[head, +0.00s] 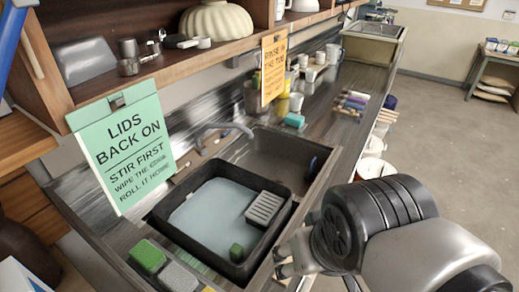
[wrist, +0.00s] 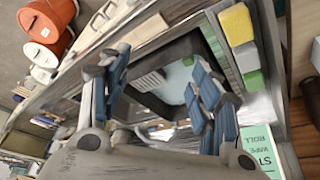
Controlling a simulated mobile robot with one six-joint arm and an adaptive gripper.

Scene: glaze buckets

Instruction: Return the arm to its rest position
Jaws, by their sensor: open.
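My gripper (head: 284,262) is at the front edge of the counter in the head view, beside the black tub, with my arm coming in from the lower right. In the wrist view my gripper (wrist: 155,75) has its two blue-padded fingers spread wide with nothing between them. The tub's water (wrist: 177,80) shows beyond the fingers in the wrist view.
A green sign (head: 127,148) and an orange sign (head: 273,66) hang from the shelf (head: 165,73). Sponges (head: 148,256) lie left of the tub. Orange buckets (wrist: 45,22) and pale lids (wrist: 42,62) show in the wrist view. The floor (head: 430,130) at right is open.

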